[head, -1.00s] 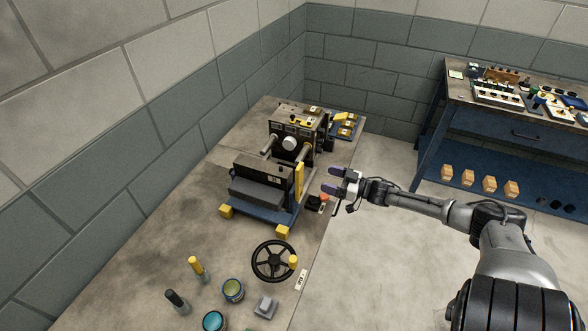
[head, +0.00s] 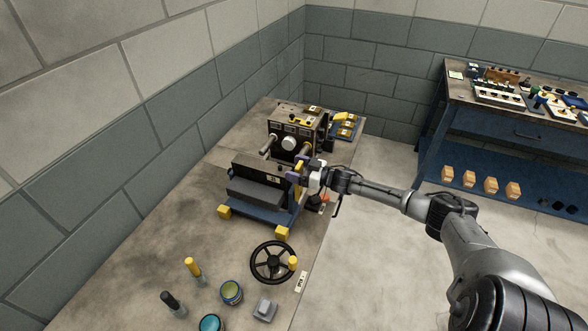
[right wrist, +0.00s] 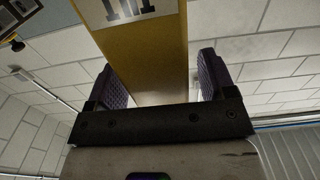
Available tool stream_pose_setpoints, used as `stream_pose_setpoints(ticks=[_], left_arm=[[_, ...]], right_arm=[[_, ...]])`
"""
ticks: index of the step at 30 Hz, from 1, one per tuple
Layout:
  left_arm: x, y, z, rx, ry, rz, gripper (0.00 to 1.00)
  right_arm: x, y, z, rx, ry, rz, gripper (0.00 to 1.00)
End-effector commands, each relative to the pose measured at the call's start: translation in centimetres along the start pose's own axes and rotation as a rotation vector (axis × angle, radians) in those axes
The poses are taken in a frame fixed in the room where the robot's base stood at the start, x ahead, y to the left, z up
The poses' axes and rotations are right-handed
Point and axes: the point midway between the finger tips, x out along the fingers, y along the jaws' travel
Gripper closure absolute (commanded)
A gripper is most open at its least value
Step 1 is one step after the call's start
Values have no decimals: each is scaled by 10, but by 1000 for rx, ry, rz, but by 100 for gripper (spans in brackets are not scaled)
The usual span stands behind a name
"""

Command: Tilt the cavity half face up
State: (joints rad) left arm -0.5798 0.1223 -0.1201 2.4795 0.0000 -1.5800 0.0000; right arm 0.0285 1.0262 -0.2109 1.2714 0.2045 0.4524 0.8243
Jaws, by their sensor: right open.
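The mould machine stands on the grey bench in the head view, with a dark cavity half (head: 256,179) standing on its blue base. A yellow upright lever (head: 299,188) is at the right side of this half; in the right wrist view the yellow bar (right wrist: 146,50) carries a black and white label. My right gripper (head: 296,175) is at the upper part of the lever. In the right wrist view my right gripper's purple-padded fingers (right wrist: 162,82) are apart, one on each side of the yellow bar, with gaps visible. My left gripper is not in view.
The upright dark plate (head: 290,143) with guide rods stands behind the cavity half. A black handwheel (head: 273,262), pots (head: 231,292) and brushes (head: 194,268) occupy the near bench. A blue workbench (head: 500,125) stands at right, with open floor between.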

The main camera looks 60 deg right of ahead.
Motion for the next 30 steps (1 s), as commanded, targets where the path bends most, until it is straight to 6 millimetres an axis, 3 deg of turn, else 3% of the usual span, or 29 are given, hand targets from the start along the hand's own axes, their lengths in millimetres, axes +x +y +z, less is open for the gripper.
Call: stream_pose_setpoints(ticks=[16,30], left_arm=[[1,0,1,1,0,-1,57],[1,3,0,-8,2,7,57]], right_arm=[[8,0,0,-2,-1,0,23],[8,0,0,-1,0,0,68]])
